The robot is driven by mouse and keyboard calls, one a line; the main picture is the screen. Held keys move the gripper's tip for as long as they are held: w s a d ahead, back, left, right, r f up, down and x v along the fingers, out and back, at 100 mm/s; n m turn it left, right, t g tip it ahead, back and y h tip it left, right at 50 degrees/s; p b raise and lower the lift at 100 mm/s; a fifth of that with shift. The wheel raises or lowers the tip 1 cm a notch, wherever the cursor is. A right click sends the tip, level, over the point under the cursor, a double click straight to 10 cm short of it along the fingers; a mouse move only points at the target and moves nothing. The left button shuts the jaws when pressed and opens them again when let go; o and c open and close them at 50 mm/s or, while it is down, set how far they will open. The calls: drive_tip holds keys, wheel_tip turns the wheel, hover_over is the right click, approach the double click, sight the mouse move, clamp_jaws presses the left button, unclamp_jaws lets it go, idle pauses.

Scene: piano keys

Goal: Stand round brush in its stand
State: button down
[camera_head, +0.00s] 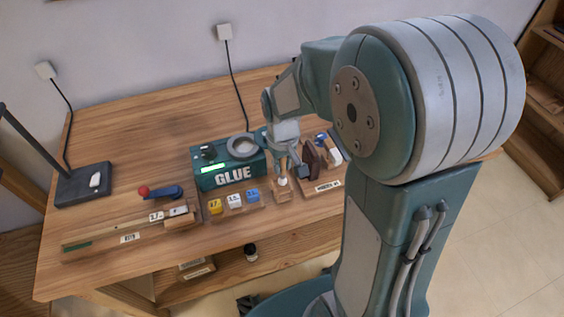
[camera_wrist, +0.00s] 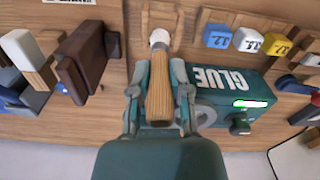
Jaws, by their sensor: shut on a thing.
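The round brush has a wooden handle (camera_wrist: 158,90) and a pale round head (camera_wrist: 159,38). My gripper (camera_wrist: 159,92) is shut on the handle, with one finger on each side. In the head view, my gripper (camera_head: 290,166) is above the front right of the table, and the pale brush head (camera_head: 283,181) shows just below it. A small wooden stand (camera_head: 282,195) is directly at the brush head; it also shows at the top of the wrist view (camera_wrist: 146,18). I cannot tell whether the brush touches the stand or is held above it.
The green glue machine (camera_head: 229,174) is left of my gripper. Yellow, white and blue numbered blocks (camera_head: 235,200) lie in front of it. A rack with a dark brown block (camera_wrist: 82,60) and other pieces is close on the other side. The table's left part (camera_head: 115,140) has free room.

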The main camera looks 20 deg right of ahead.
sight(282, 177)
drive_tip(key=shift+a+f, duration=0.1)
drive_tip(key=shift+f, duration=2.5)
idle(2.4)
drive_tip(key=c, duration=0.5)
unclamp_jaws()
drive_tip(key=o, duration=0.4)
drive_tip(key=shift+r, duration=0.1)
drive_tip(key=shift+r, duration=3.4)
